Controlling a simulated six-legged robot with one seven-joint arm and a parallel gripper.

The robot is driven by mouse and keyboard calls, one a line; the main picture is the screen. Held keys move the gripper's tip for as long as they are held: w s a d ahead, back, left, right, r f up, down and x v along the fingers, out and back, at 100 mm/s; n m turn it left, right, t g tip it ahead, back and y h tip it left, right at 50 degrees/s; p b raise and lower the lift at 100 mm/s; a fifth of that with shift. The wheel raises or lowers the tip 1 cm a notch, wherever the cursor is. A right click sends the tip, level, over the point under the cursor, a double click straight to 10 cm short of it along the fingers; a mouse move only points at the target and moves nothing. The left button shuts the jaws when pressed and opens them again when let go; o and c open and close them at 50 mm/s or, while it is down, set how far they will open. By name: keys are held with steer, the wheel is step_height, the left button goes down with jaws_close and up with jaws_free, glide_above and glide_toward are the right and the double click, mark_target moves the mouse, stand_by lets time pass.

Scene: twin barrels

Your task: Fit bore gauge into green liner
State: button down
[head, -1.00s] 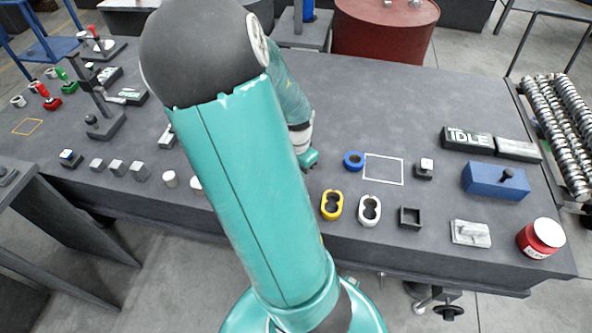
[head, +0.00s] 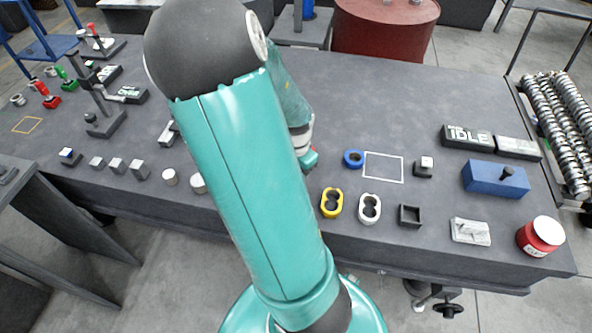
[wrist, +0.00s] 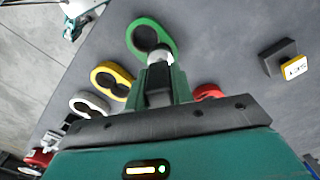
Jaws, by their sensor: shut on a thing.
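The green liner (wrist: 146,27) shows at the top of the wrist view, with one dark bore open. Its near end lies behind the held piece. My gripper (wrist: 159,84) is shut on the bore gauge (wrist: 158,56), a grey piece with a pale round end. The gauge overlaps the near end of the green liner in this view; I cannot tell whether it is above the liner or inside it. In the head view my arm hides the green liner, the gauge and the fingers.
Yellow (head: 331,203) and white (head: 369,209) twin-bore pieces stand near the front edge, with a blue ring (head: 354,158) behind. A red piece (wrist: 208,91) is partly hidden beside my gripper.

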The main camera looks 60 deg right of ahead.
steer(key=shift+f, duration=1.15)
steer(key=c, duration=1.1)
jaws_free()
step_height(320, 180, up, 14)
steer(key=shift+f, duration=0.15)
